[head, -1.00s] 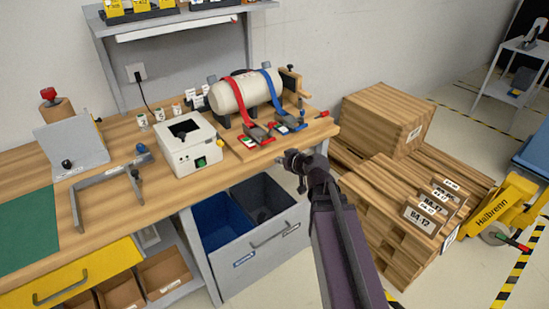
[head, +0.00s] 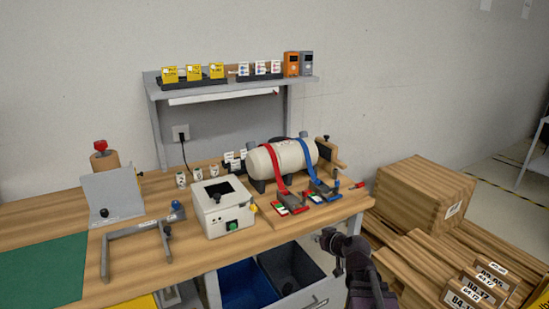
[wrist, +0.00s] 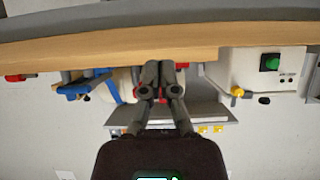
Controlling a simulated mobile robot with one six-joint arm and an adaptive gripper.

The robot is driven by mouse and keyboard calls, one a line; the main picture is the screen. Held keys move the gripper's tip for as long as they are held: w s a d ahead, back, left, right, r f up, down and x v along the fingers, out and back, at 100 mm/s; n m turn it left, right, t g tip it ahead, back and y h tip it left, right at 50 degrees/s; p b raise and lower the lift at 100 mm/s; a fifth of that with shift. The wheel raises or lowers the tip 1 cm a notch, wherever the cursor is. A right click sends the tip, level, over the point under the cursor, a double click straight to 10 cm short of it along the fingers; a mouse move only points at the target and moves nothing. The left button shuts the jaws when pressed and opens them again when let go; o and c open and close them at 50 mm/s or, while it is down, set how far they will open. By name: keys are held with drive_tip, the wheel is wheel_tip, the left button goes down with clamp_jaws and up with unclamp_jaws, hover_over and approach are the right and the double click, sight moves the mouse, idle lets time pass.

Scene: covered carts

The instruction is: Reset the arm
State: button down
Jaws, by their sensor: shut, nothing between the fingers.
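My gripper (head: 330,240) is at the lower right of the head view, in front of the workbench's right front corner and just below its top. It also shows in the wrist view (wrist: 160,80), with its two dark fingers close together and nothing between them. The wrist picture is upside down, with the bench edge (wrist: 130,52) across its upper part. My arm runs out of the bottom of the head view, so most of it is hidden.
A cream tank (head: 282,158) with red and blue straps sits on the wooden workbench (head: 60,215). A white box (head: 222,205) with a green button stands to its left. Bins (head: 322,292) are under the bench. Wooden crates (head: 425,195) and pallets are at right.

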drive_tip(key=s+r+m+g+h+p, duration=0.1)
drive_tip(key=s+m+g+h+p, duration=0.3)
drive_tip(key=s+g+p, duration=0.6)
drive_tip(key=s+g+h, duration=0.1)
drive_tip(key=s, duration=0.4)
drive_tip(key=shift+s+a+r+m+p, duration=0.15)
drive_tip(key=shift+s+a+m+p, duration=0.2)
drive_tip(key=shift+s+a+m, duration=0.05)
